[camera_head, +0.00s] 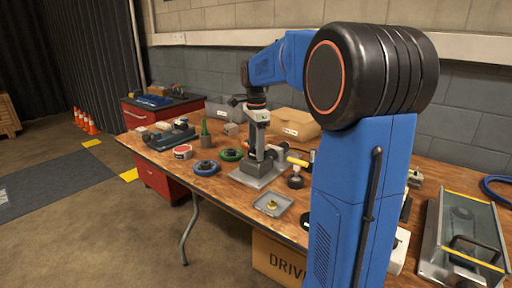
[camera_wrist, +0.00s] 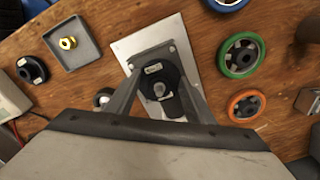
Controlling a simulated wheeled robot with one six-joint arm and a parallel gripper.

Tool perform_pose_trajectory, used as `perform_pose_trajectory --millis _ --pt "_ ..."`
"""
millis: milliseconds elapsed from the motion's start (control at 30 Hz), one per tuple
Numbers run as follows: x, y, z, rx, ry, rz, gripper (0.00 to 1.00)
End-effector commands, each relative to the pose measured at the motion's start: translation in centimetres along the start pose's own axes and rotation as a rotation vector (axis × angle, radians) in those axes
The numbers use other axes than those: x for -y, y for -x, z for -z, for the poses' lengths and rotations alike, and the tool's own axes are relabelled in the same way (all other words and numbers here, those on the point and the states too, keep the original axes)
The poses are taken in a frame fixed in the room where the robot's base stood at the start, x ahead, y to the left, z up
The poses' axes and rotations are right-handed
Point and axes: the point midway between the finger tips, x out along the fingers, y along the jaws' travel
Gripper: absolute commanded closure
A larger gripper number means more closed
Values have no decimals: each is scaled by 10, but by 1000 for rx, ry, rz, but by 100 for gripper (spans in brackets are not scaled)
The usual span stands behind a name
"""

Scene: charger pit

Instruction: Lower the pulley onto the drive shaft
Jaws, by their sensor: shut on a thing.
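My gripper (camera_wrist: 160,78) reaches down over the drive unit, with its two grey fingers closed in from both sides on a black round piece (camera_wrist: 155,72), which looks like the pulley. A grey metal round end, probably the shaft, shows at its middle. The drive unit's pale base plate (camera_wrist: 187,55) lies beneath on the bench. In the head view my gripper (camera_head: 258,142) points straight down above the grey drive unit (camera_head: 257,168) on its plate. The pulley is hard to make out there. I cannot tell whether it touches the shaft or is apart from it.
A blue wheel (camera_head: 207,168) and a green wheel (camera_wrist: 241,55) lie beside the unit, with an orange wheel (camera_wrist: 246,105) nearby. A grey tray (camera_wrist: 73,57) holds a brass piece. A black ring (camera_wrist: 32,70) lies beyond it. A cardboard box (camera_head: 287,122) stands behind.

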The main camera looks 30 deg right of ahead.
Motion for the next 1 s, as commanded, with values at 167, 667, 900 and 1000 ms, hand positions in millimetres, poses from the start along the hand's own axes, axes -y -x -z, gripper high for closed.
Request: perform_pose_trajectory --millis 167,667,900,1000 --pt "0 -1 0 0 0 0 30" --pt "1 18 0 0 0 3 30" --pt "1 64 0 0 0 3 30" --pt "1 84 0 0 0 4 30"
